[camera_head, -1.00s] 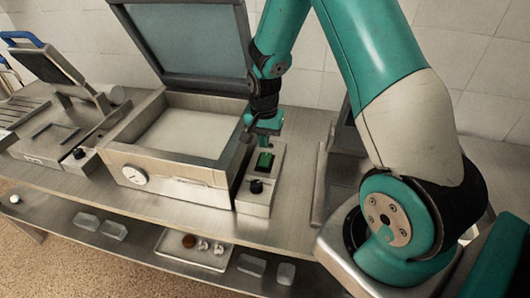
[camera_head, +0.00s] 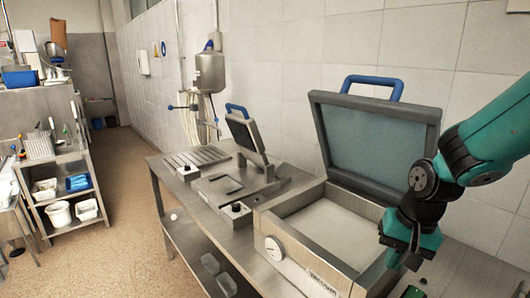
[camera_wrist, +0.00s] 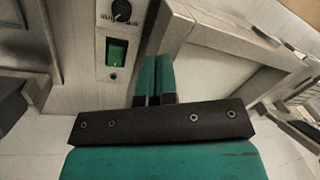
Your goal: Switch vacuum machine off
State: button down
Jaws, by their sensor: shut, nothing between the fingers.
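The vacuum machine (camera_head: 318,262) stands on the steel bench with its blue-grey lid (camera_head: 375,138) raised. A control box beside its right side carries a green rocker switch (camera_wrist: 117,52) and a black knob (camera_wrist: 122,11). In the head view only a bit of the green switch (camera_head: 414,292) shows at the bottom edge. My gripper (camera_wrist: 156,60) is shut and empty. In the wrist view its fingers are beside the switch, apart from it in the picture; their height over the box is unclear. In the head view the arm's end hides the machine's right corner.
A smaller machine (camera_head: 243,150) with a raised plate stands left on the bench, with its own knob box (camera_head: 236,211). A tiled wall runs behind. Shelving with tubs (camera_head: 58,215) stands far left. The brown floor (camera_head: 125,215) between is clear.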

jog(key=s+a+r+n+y+b, duration=0.1)
jog(key=s+a+r+n, duration=0.2)
jog(key=s, duration=0.6)
jog(key=s+a+r+n+y+b, duration=0.1)
jog(key=s+a+r+n, duration=0.3)
jog(key=s+a+n, duration=0.4)
jog(key=shift+s+a+r+n+g+y+b, duration=0.15)
jog(key=shift+s+r+n+g+y+b, duration=0.15)
jog(key=shift+s+b, duration=0.3)
